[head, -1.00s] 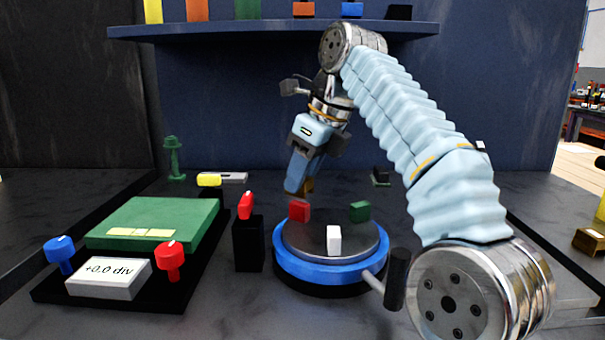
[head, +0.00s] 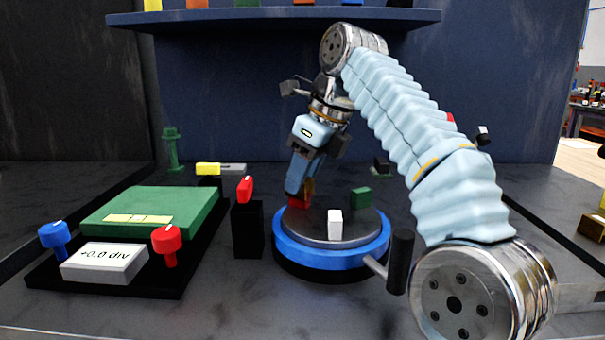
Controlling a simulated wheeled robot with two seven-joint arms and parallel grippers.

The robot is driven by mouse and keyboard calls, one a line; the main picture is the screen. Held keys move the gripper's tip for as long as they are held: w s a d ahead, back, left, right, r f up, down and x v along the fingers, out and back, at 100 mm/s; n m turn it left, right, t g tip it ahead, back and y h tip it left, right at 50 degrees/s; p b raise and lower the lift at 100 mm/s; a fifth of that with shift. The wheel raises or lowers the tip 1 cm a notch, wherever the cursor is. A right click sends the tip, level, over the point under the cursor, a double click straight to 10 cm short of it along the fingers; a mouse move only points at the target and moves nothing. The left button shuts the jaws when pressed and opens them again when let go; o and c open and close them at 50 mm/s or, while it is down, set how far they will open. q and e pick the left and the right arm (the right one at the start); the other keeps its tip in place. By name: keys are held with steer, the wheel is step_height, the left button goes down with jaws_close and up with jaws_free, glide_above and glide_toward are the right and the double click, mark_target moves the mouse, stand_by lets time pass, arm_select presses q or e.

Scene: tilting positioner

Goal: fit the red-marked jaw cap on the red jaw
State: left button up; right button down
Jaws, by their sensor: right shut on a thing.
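The red jaw (head: 298,202) stands at the far left on the round turntable (head: 315,222) with the blue ring. My right gripper (head: 302,188) comes down over it from above, slightly tilted. The gripper is shut on a small brownish piece, apparently the jaw cap (head: 309,187), mostly hidden by the fingers; no red mark shows on it. The fingertips and piece overlap the top of the red jaw in this view; I cannot tell whether they touch. A white jaw (head: 335,225) and a green jaw (head: 361,197) stand on the same turntable. My left gripper is not seen.
A black post (head: 248,232) with a red piece (head: 245,188) on top stands left of the turntable. A black-handled crank (head: 401,262) sticks out front right. At the left are a green-topped box (head: 150,210), a readout, and red and blue knobs. A shelf (head: 270,18) hangs behind.

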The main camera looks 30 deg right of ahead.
mark_target(307, 180)
steer(key=shift+f, duration=0.1)
steer(key=shift+c, duration=1.2)
jaws_free()
steer(key=r+p, duration=0.2)
steer(key=r, duration=0.1)
steer(key=shift+s+d+p, duration=0.1)
steer(key=shift+s+p, duration=0.1)
steer(key=shift+p, duration=0.2)
steer(key=shift+p+v, duration=0.3)
steer(key=shift+v, duration=0.7)
steer(key=shift+r, duration=1.05)
